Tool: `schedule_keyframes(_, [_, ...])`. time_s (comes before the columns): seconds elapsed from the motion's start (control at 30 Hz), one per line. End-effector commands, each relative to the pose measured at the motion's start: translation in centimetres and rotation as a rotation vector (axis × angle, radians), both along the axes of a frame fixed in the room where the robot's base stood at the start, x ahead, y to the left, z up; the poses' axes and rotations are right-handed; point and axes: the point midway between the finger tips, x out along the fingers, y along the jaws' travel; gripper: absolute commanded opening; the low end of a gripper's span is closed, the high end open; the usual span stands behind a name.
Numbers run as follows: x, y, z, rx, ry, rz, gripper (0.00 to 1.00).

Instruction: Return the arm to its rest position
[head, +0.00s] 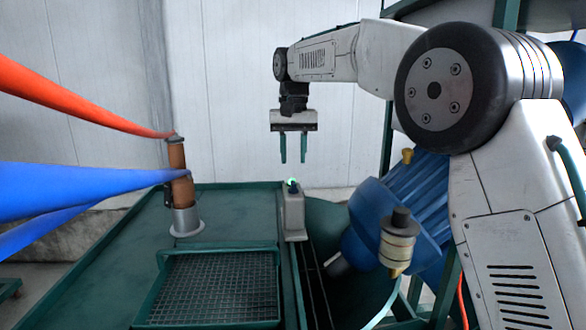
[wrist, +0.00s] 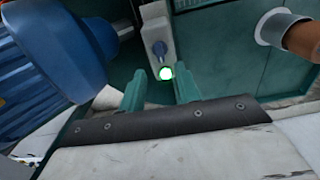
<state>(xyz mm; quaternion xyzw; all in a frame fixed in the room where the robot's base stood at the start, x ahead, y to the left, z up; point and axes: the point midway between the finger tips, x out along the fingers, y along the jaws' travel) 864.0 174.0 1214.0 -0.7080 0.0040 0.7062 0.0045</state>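My gripper (head: 293,148) hangs at the end of my white arm, pointing down in the head view. Its two green fingers are apart with nothing between them. It is above a small grey post (head: 292,215) with a lit green button (head: 292,182) on top, with a gap between the fingertips and the button.
A green table (head: 230,213) carries a meshed tray (head: 215,288) and a brown spool post (head: 179,185) with red and blue strands running left. A blue motor (head: 400,210) stands right of the grey post, near my arm. A pale wall (head: 240,60) is behind.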

Motion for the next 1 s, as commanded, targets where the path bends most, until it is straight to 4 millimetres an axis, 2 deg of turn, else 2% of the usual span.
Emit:
schedule_keyframes(0.13, [0.0, 0.0, 1.0, 0.000, 0.000, 0.000, 0.33])
schedule_keyframes(0.47, [-0.1, -0.1, 1.2, 0.000, 0.001, 0.000, 0.33])
schedule_keyframes(0.57, [-0.8, -0.8, 1.7, 0.001, -0.004, -0.001, 0.33])
schedule_keyframes(0.67, [-2.7, -2.5, 2.7, 0.003, -0.010, -0.001, 0.33])
schedule_keyframes(0.77, [-5.7, -5.0, 3.6, 0.005, -0.020, -0.002, 0.33])
schedule_keyframes(1.0, [-14.6, -10.6, 4.1, 0.006, -0.042, 0.000, 0.33])
